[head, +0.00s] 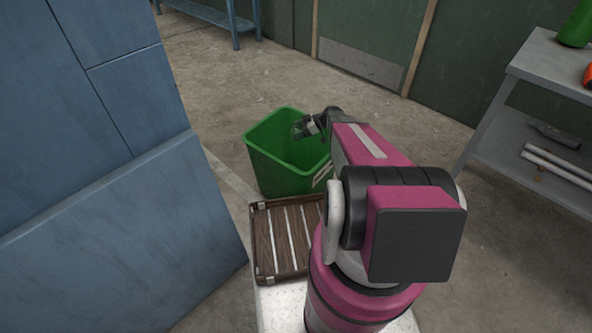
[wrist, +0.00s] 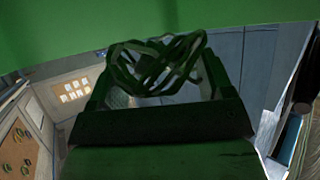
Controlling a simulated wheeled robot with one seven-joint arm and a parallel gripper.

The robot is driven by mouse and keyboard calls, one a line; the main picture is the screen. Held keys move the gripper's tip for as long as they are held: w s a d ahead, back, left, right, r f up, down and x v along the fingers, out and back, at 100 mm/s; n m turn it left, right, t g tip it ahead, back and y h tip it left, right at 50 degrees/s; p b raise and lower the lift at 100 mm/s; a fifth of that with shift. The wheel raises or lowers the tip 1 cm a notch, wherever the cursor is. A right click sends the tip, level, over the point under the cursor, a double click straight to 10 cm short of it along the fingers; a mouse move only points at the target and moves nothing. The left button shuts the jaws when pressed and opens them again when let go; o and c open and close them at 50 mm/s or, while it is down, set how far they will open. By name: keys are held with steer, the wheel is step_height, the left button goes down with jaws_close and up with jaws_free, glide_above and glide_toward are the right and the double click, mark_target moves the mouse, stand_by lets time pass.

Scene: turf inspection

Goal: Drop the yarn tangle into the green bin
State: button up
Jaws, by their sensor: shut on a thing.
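The green bin (head: 283,172) stands on the floor in the head view, open at the top, beyond my robot's base. My gripper (head: 303,127) is over the bin's opening, near its back right rim. In the wrist view my gripper (wrist: 155,82) is shut on the yarn tangle (wrist: 158,58), a loose bundle of dark looped strands between the two fingers. Green bin surface (wrist: 240,15) fills the top of the wrist view behind the tangle. In the head view the tangle is too small and dark to make out clearly.
A slatted wooden tray (head: 284,240) sits on my base in front of the bin. Large blue panels (head: 120,220) stand on the left. A grey shelf unit (head: 535,90) with pipes is on the right. The concrete floor behind the bin is clear.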

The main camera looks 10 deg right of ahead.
steer(key=shift+f, duration=0.15)
steer(key=o, duration=0.9)
steer(key=shift+v, duration=5.4)
